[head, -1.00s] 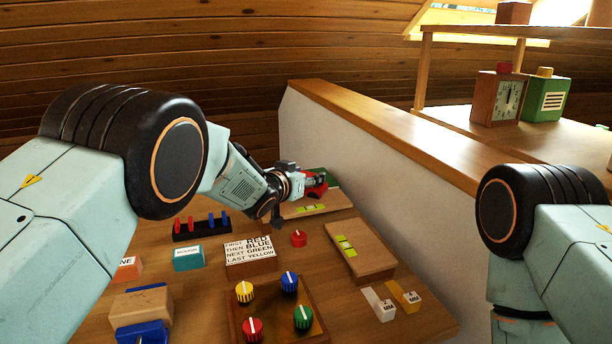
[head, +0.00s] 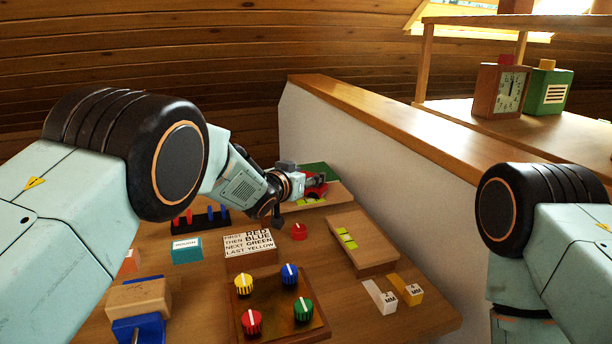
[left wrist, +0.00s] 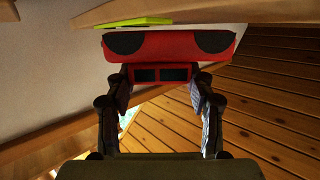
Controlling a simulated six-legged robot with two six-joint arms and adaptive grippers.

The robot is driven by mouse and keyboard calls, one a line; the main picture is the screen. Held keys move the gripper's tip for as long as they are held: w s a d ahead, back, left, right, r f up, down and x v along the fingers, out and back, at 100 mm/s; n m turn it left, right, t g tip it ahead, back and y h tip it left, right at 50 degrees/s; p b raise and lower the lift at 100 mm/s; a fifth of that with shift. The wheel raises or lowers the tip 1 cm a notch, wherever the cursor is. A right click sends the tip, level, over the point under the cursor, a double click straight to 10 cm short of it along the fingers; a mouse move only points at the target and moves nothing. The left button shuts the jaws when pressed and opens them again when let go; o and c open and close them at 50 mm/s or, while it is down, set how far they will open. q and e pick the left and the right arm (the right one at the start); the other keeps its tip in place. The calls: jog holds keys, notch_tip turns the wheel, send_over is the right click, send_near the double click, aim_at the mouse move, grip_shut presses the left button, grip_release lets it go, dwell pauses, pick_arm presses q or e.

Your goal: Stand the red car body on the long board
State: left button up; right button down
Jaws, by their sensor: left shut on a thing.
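The red car body (left wrist: 168,46) has two dark wheel arches and is gripped between both fingers of my left gripper in the left wrist view. In the head view my left gripper (head: 318,182) is at the back of the table, with the red car body (head: 315,191) partly hidden by it. They are at a wooden board (head: 325,198) with yellow-green marks. The wrist view shows a board edge (left wrist: 270,15) and a yellow-green mark (left wrist: 135,22) close beside the car body. I cannot tell whether they touch. My right gripper is out of view.
A second board (head: 372,252) with yellow-green marks lies nearer. A red knob (head: 299,231), a lettered block (head: 250,244) and a panel of coloured knobs (head: 272,321) stand in front. A low wall (head: 350,145) borders the table's right side.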

pick_arm(q)
jog(key=shift+w+f, duration=0.1)
jog(key=shift+f, duration=0.1)
jog(key=o, duration=1.4)
jog(key=shift+c, duration=0.2)
